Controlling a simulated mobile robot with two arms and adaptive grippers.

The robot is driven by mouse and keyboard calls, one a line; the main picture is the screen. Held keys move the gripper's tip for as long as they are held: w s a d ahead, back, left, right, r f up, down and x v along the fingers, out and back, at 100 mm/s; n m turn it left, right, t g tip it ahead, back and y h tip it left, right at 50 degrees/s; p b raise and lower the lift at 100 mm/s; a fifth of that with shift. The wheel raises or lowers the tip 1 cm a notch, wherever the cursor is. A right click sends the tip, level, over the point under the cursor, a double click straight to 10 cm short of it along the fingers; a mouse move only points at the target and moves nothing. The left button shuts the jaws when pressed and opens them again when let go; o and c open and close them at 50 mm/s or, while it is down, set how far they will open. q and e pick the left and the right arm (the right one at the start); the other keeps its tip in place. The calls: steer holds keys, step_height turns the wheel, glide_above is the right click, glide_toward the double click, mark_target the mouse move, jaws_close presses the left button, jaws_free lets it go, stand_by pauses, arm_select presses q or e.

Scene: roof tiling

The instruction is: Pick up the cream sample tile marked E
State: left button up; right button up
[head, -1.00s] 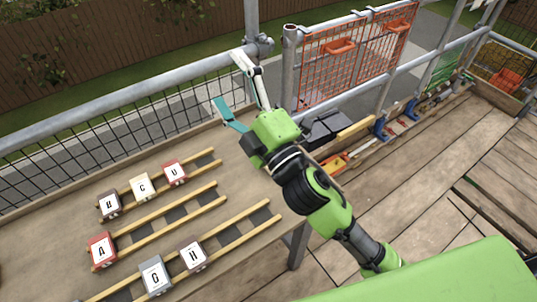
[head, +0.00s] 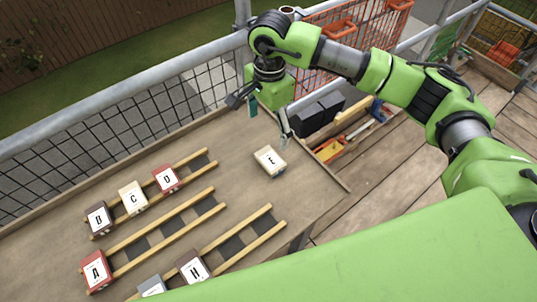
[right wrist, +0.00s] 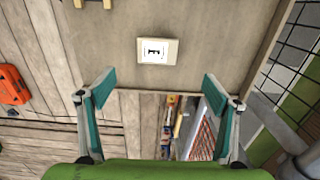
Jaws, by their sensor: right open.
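The cream tile marked E (head: 270,161) lies flat and alone on the tan tabletop, near its right end, in the head view. It also shows in the right wrist view (right wrist: 157,51), above and between the fingertips. My right gripper (head: 268,116) is open and empty, with teal finger pads, held above the table a little beyond the tile in the head view. In the right wrist view the right gripper's pads (right wrist: 160,92) are wide apart, and neither touches the tile. My left gripper is in no view.
Wooden rails (head: 160,230) on the table's left carry several lettered tiles, including a cream one marked C (head: 133,198) and a red one marked A (head: 96,269). Dark boxes (head: 320,113) stand beyond the table's right end. A mesh guardrail (head: 150,115) runs along the back. The tabletop around E is clear.

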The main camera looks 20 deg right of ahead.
steer(key=p, duration=0.2)
glide_above(270, 159)
step_height(270, 159, down, 8)
steer(key=shift+w+f, duration=0.1)
steer(key=shift+f+p, duration=0.2)
steer(key=shift+p, duration=0.25)
step_height(270, 159, down, 4)
steer(key=shift+r+p, duration=0.15)
steer(key=shift+p, duration=0.85)
steer(key=shift+f, duration=0.55)
steer(key=c, duration=1.4)
steer(key=shift+r, duration=0.15)
